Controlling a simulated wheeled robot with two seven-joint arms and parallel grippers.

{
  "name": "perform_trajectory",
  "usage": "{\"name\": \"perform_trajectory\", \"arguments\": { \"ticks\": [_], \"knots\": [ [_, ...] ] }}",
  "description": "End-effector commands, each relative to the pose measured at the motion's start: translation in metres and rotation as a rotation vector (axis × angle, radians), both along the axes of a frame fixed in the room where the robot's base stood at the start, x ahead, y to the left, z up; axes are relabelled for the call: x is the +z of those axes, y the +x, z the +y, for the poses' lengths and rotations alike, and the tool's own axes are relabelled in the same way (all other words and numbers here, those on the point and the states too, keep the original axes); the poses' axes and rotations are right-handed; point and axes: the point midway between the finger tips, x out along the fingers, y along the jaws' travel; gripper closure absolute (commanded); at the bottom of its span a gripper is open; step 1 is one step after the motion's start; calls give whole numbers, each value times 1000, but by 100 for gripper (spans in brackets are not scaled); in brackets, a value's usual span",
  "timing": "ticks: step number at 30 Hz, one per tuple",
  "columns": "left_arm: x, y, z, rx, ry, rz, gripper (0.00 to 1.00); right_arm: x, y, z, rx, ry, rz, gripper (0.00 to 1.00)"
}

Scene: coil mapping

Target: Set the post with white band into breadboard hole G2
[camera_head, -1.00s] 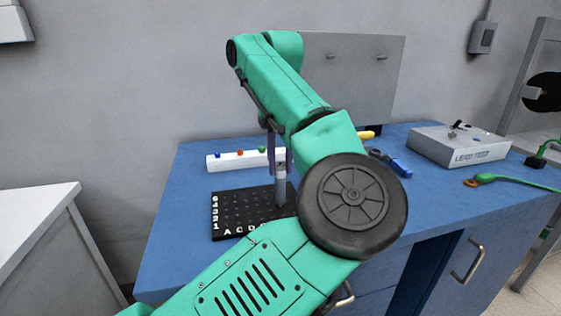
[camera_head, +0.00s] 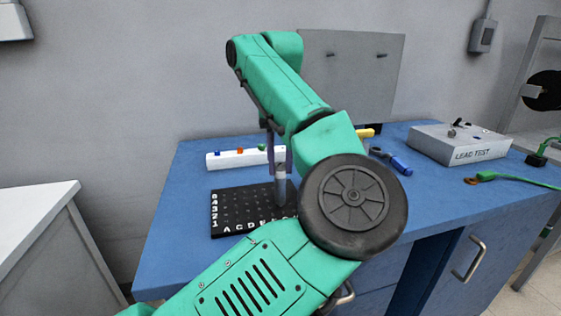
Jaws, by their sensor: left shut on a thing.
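The black breadboard (camera_head: 232,207) lies on the blue bench, with white numbers on its left edge and letters along its front edge. Its right part is hidden behind my arm. My left gripper (camera_head: 280,170) points down over the board's right part and is shut on the grey post with a white band (camera_head: 280,188). The post is upright. Its lower end is at the board's surface in the picture, but I cannot tell whether it is in a hole, or which one. My right gripper is not in view.
A blue-handled tool (camera_head: 400,165), a yellow item (camera_head: 366,133) and the grey LEAD TEST box (camera_head: 460,143) are to the right. A grey panel (camera_head: 352,75) stands at the back.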

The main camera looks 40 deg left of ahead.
Motion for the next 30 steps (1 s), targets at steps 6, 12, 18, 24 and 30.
{"name": "perform_trajectory", "arguments": {
  "ticks": [6,12,18,24,30],
  "knots": [
    [-3,-1,1,-349,-2,6,100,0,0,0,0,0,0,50],
    [-3,-1,0,-351,-3,5,51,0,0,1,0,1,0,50],
    [-2,-1,0,-350,-2,4,35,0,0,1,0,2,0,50],
    [2,0,0,-350,-1,2,35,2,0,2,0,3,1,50],
    [41,0,1,-352,0,-2,35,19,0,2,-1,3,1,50]
  ]
}}
